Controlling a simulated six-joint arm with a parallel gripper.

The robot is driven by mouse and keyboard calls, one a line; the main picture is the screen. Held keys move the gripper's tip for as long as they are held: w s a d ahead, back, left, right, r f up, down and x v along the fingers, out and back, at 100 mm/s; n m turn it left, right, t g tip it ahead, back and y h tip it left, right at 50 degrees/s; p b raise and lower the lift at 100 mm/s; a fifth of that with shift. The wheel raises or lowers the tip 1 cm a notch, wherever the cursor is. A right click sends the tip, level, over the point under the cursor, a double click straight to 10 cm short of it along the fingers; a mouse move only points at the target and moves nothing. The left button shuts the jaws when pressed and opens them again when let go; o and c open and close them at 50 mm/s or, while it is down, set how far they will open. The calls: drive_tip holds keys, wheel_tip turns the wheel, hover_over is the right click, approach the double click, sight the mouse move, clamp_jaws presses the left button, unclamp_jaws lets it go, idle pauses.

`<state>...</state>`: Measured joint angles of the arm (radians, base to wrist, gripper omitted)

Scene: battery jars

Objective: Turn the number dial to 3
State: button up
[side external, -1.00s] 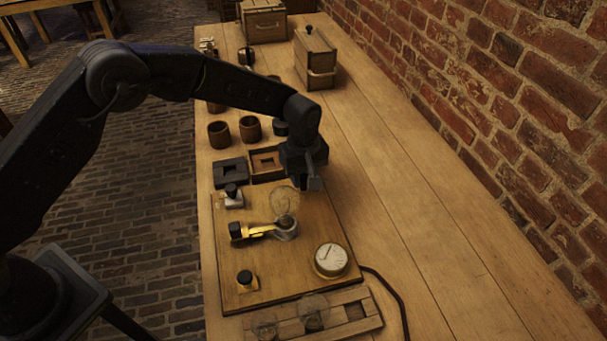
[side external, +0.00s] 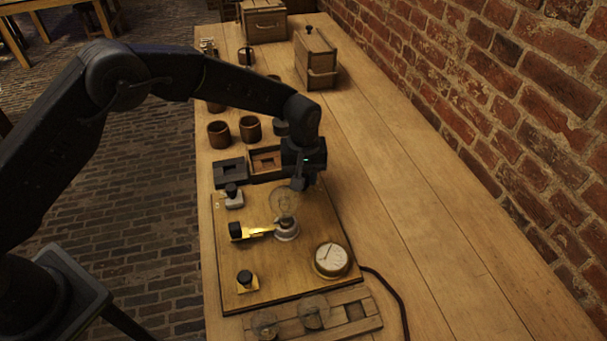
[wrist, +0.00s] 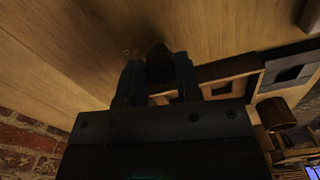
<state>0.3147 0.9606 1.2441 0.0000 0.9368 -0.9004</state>
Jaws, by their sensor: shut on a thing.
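My gripper (side external: 299,183) is low over the far right part of the wooden board (side external: 285,270), just behind a clear glass bulb. In the wrist view my gripper (wrist: 158,80) is shut on a dark knob (wrist: 158,60), which stands between its two fingers. The knob appears to be the number dial's. A small faint mark (wrist: 128,51) shows on the wood beside it, too small to read. In the side view the gripper hides the knob, so I cannot tell which number it points to.
The glass bulb (side external: 285,203) stands close to my gripper. A brass lever (side external: 257,231), a round white-faced meter (side external: 331,259) and a black button (side external: 244,277) are on the board. Jars (side external: 219,134) and wooden boxes stand behind. The table's right side is clear.

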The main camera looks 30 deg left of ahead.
drive_tip(key=o, duration=0.9)
wheel_tip(320, 180, up, 14)
drive_tip(key=shift+f, duration=0.1)
